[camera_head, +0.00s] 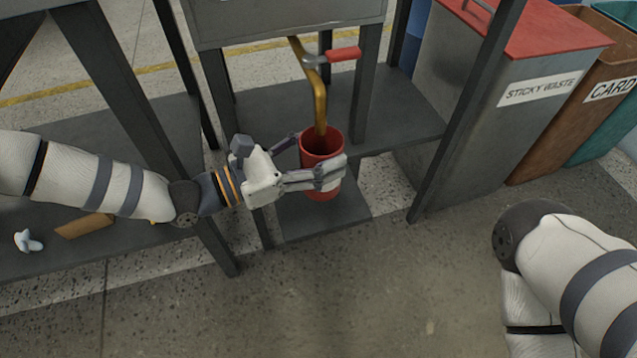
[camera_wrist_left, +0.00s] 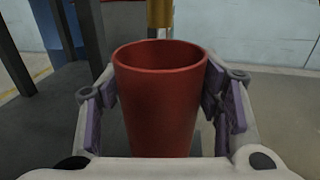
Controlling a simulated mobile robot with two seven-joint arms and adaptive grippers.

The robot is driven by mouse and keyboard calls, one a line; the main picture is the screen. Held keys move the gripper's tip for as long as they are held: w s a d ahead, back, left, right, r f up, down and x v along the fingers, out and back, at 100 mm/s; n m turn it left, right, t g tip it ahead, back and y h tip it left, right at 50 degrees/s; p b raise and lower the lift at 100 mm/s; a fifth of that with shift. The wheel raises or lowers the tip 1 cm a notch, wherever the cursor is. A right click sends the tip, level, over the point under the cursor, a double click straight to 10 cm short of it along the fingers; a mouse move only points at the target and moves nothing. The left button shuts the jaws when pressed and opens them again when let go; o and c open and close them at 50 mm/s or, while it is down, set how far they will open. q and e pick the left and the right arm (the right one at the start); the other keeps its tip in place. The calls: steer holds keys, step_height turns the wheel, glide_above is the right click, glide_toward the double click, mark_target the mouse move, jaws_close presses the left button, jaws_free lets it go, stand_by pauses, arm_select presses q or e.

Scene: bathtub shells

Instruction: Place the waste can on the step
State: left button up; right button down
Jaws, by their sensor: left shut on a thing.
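The red waste can (camera_head: 321,146) is upright and open at the top. My left gripper (camera_head: 318,172) is shut on it, with fingers on both sides; the can also fills the middle of the left wrist view (camera_wrist_left: 160,105). The can is over the low dark grey step (camera_head: 325,216), toward its back part. I cannot tell whether its base touches the step. The lower end of a bent brass pipe (camera_head: 319,95) shows at the can's mouth. My right gripper is not in view.
A grey tank (camera_head: 285,20) on dark legs stands behind, with a red valve handle (camera_head: 344,54) on the pipe. A dark bench (camera_head: 60,262) is at left. Labelled waste bins (camera_head: 470,130) stand at right. The floor in front is clear.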

arm_select(q)
steer(key=shift+o, duration=0.2)
step_height(320, 180, down, 5)
steer(key=shift+f+b, duration=0.1)
steer(key=shift+b, duration=0.7)
steer(key=shift+f, duration=0.1)
steer(key=shift+c, duration=0.2)
steer(key=shift+f, duration=0.15)
steer(key=o, duration=1.3)
steer(key=shift+c, duration=0.2)
